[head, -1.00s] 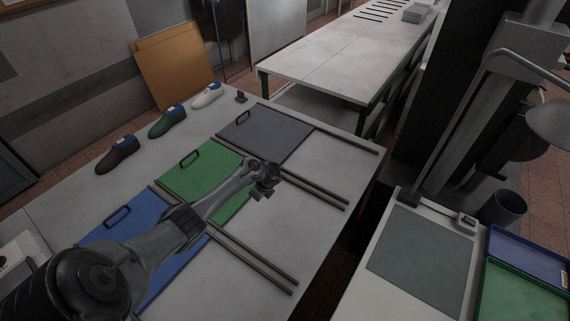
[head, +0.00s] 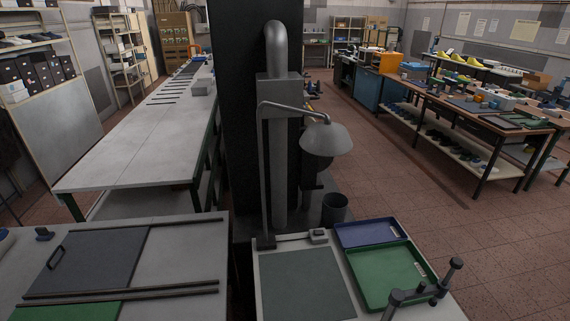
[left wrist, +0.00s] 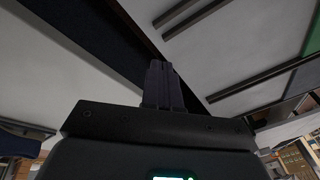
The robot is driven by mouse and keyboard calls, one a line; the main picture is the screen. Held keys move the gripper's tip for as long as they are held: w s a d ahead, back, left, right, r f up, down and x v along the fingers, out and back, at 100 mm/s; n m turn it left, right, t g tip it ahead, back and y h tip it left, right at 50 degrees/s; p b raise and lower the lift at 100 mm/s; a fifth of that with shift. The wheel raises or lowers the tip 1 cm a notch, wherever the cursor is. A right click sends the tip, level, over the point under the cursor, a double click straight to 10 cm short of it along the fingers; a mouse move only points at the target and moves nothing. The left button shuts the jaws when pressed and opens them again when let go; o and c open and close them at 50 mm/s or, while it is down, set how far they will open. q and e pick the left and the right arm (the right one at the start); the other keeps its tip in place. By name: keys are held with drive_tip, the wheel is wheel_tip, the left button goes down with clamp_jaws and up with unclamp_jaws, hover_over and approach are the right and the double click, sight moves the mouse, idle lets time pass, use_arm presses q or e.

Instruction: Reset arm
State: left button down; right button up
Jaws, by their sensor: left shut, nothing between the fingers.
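My left gripper (left wrist: 162,85) shows in the left wrist view, its dark fingers together with nothing between them. It is over or near a pale table surface (left wrist: 110,30) with dark rails (left wrist: 245,85); the exact height cannot be told. The left arm is out of the head view. My right gripper cannot be made out. In the head view, the near-left table holds a grey panel (head: 90,262) with a handle, part of a green panel (head: 70,312) and dark rails (head: 130,292).
A dark column (head: 250,100) and a lamp (head: 325,138) stand in the middle. The right-hand bench has a grey mat (head: 305,285), a blue tray (head: 370,232), a green tray (head: 392,278) and a dark jointed fitting (head: 425,292). A bin (head: 334,208) stands behind.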

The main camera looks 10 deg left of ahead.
use_arm(q)
drive_tip(key=s+d+r+n+p, duration=0.1)
drive_tip(key=s+r+p, duration=0.1)
drive_tip(key=r+p, duration=0.4)
drive_tip(key=s+d+r+n+h+p, duration=0.1)
drive_tip(key=s+d+r+p, duration=0.1)
drive_tip(key=r+p, duration=0.5)
wheel_tip(320, 180, up, 6)
drive_tip(key=shift+d+f+n+t, duration=0.1)
drive_tip(key=shift+d+n+t, duration=0.05)
drive_tip(key=shift+n+t, duration=0.2)
